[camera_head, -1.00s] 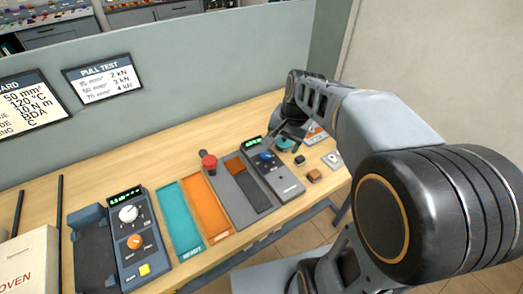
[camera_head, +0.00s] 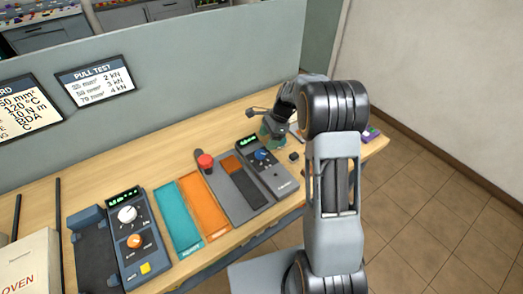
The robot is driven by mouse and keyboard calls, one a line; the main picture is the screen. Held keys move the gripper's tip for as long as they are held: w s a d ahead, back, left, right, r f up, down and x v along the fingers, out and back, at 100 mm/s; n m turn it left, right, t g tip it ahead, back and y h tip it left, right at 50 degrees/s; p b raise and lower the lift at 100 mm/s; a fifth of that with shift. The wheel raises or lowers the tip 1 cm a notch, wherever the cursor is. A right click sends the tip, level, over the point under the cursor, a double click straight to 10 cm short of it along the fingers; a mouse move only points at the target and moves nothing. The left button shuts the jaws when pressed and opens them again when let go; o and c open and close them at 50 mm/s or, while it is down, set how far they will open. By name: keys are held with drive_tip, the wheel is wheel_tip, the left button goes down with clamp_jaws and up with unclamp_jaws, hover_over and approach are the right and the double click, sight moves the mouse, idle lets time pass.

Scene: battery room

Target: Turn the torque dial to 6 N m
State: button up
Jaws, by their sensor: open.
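A grey unit (camera_head: 265,166) at the right of the bench has a blue dial (camera_head: 262,155) with a pointer and a small green-lit display (camera_head: 247,140) above it. Another unit (camera_head: 137,243) at the left has a white dial (camera_head: 127,214), an orange dial (camera_head: 134,241) and a lit display. I cannot read either display or tell which dial is the torque dial. My gripper (camera_head: 265,117) is open, beyond and above the grey unit, apart from all dials. A teal object (camera_head: 272,131) shows just below it; whether they touch I cannot tell.
Teal (camera_head: 177,216) and orange (camera_head: 204,205) trays lie between the units. A red knob (camera_head: 205,161) stands beside the grey unit. A yellow button (camera_head: 145,268) is on the left unit. A partition wall (camera_head: 190,70) closes the back. Small blocks lie near the right end.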

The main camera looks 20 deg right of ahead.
sight(260, 153)
drive_tip(key=shift+p+x, duration=0.4)
drive_tip(key=shift+x, duration=3.1)
drive_tip(key=shift+c, duration=0.2)
drive_tip(key=c, duration=0.9)
